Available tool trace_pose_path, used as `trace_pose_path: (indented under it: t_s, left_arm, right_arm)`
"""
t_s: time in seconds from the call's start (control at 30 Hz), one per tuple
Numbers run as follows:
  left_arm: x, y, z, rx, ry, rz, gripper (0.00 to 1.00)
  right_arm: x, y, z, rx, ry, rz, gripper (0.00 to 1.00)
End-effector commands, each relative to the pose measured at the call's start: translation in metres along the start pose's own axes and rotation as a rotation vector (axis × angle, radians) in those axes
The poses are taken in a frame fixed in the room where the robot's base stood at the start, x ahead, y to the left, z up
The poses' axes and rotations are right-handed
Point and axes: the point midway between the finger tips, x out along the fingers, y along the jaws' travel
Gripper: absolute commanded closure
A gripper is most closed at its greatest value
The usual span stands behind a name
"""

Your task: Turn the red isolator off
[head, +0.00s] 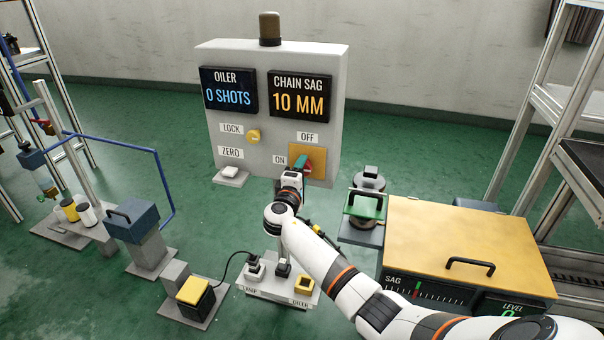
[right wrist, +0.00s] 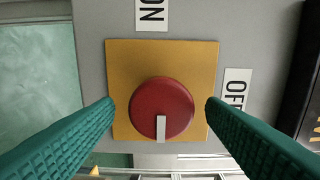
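The red isolator is a round red knob (right wrist: 161,107) with a white bar on its lower part, on a yellow plate (right wrist: 160,55). In the right wrist view the ON label (right wrist: 151,14) is above the plate and the OFF label (right wrist: 236,92) is to its right. The white bar points down, away from ON. My right gripper (right wrist: 160,102) is open, with one green finger on each side of the knob and a small gap at each side. In the head view the right gripper (head: 300,163) mostly covers the knob. My left gripper is not in view.
A pedestal of small controls (head: 275,287) stands below my right arm. A yellow-topped box (head: 450,235) is at right.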

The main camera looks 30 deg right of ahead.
Motion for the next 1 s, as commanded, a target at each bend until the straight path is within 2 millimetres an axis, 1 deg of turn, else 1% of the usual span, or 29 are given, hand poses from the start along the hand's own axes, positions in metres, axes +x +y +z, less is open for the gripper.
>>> trace_pose_path:
  t_s: [0.23, 0.37, 0.47, 0.53, 0.6, 0.8, 0.9, 1.0]
  left_arm:
    - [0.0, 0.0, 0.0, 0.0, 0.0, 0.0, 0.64]
    - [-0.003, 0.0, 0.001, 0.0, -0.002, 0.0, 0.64]
    - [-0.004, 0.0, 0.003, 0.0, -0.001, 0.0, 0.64]
    - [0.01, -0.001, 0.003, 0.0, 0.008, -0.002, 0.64]
    - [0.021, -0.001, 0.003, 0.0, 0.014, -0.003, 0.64]
    - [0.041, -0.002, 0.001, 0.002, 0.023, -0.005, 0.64]
    - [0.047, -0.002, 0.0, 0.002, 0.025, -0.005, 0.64]
    - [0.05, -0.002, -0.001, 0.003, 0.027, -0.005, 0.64]
  right_arm:
    - [0.0, -0.001, 0.0, 0.002, 0.001, 0.0, 0.35]
    - [-0.01, -0.001, 0.0, 0.002, -0.001, 0.001, 0.35]
    - [-0.027, -0.001, 0.0, 0.003, -0.001, 0.002, 0.35]
    - [-0.043, -0.001, 0.0, 0.002, -0.002, 0.002, 0.35]
    - [-0.058, -0.001, 0.0, 0.004, -0.002, 0.002, 0.35]
    - [-0.097, 0.0, 0.0, 0.002, -0.001, 0.003, 0.35]
    - [-0.11, 0.0, 0.0, 0.002, -0.001, 0.002, 0.35]
    - [-0.117, 0.0, 0.0, 0.001, 0.0, 0.001, 0.35]
